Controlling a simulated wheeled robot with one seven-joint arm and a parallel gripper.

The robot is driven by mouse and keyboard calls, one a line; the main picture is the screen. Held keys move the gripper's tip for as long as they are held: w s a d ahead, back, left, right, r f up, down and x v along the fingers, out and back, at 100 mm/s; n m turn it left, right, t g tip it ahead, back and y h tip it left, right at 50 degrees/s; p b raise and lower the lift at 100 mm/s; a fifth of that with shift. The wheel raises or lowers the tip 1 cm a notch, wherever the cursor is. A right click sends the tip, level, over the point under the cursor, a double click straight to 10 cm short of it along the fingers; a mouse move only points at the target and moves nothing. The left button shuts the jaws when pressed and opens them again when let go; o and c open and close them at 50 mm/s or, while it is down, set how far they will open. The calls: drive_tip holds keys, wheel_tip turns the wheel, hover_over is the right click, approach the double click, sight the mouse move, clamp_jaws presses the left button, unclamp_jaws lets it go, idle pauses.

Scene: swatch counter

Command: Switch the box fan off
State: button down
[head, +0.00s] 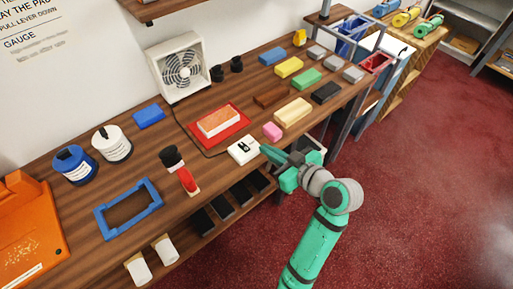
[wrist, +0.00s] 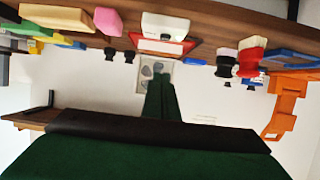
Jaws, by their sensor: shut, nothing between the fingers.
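The white box fan (head: 180,68) stands at the back of the wooden counter against the wall. It also shows upside down in the wrist view (wrist: 152,70), partly behind my fingers. A dark cord runs from near the fan along the counter to a small white switch box (head: 243,150) with dark parts on top, at the front edge. The switch's position is too small to read. The same box seems to show in the wrist view (wrist: 165,26). My gripper (head: 265,150) is shut and empty, just right of the switch box; I cannot tell whether they touch.
A pink block (head: 272,131) lies close behind my gripper. A red tray (head: 236,131) with an orange-topped block is behind the switch box. A red-and-white object (head: 188,181) stands left. Several coloured blocks fill the counter's right part. Red floor is open in front.

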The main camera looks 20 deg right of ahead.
hover_over(251, 154)
drive_tip(key=f, duration=0.3)
drive_tip(key=shift+w+a+f, duration=0.2)
drive_tip(key=shift+w+f, duration=0.05)
drive_tip(key=shift+f, duration=0.1)
drive_tip(key=shift+s+d+f, duration=0.1)
drive_tip(key=shift+s+f, duration=0.05)
drive_tip(key=shift+f, duration=0.45)
drive_tip(key=shift+s+d+f, duration=0.1)
drive_tip(key=shift+f, duration=0.5)
drive_tip(key=shift+s+f, duration=0.1)
drive_tip(key=shift+f, duration=0.65)
